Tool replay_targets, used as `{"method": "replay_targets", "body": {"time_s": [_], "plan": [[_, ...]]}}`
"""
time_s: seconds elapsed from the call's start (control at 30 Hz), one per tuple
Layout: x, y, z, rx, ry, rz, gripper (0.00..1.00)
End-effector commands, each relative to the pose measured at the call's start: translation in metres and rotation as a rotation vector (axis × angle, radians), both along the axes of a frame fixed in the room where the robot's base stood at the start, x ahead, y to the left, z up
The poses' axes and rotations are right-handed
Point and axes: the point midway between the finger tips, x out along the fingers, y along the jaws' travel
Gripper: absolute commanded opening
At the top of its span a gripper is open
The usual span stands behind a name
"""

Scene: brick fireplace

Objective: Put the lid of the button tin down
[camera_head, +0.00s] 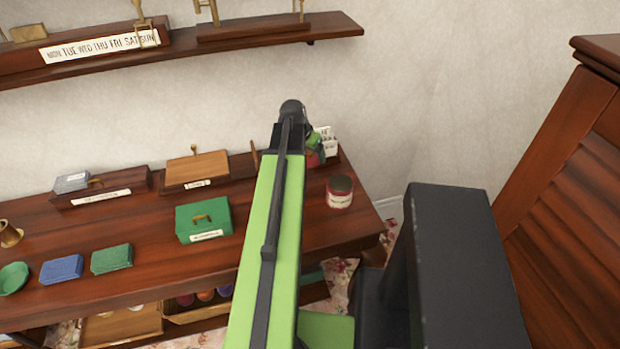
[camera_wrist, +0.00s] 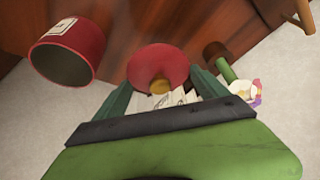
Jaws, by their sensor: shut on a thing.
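The button tin is a red cylinder with a pale label (camera_head: 339,193), standing near the right end of the wooden table. Its top is open and dark inside in the wrist view (camera_wrist: 94,52). The lid is a round red disc (camera_wrist: 158,62) with a yellowish knob. My gripper (camera_wrist: 163,86) is shut on the lid, with the knob between its dark green fingers. In the head view my gripper (camera_head: 316,146) is at the back right of the table, left of and behind the tin, and mostly hides the lid.
A green box (camera_head: 204,219) with a handle stands left of my arm. Wooden boxes (camera_head: 197,168) line the wall. A white card (camera_head: 327,139) stands behind my gripper. Small green and blue blocks (camera_head: 62,269) lie at the left. A shelf (camera_head: 280,27) hangs above.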

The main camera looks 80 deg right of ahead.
Motion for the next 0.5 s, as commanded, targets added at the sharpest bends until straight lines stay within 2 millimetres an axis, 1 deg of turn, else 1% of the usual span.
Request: {"method": "replay_targets", "body": {"time_s": [0.03, 0.17, 0.27, 0.4, 0.5], "plan": [[-0.003, -0.005, 0.000, 0.000, -0.001, 0.004, 0.38], [-0.003, -0.004, -0.005, 0.000, 0.000, 0.007, 0.38], [-0.003, -0.004, -0.020, 0.000, 0.000, 0.007, 0.38], [-0.003, -0.004, -0.053, 0.000, -0.001, 0.006, 0.38], [-0.002, -0.003, -0.067, 0.000, -0.001, 0.006, 0.38]]}}
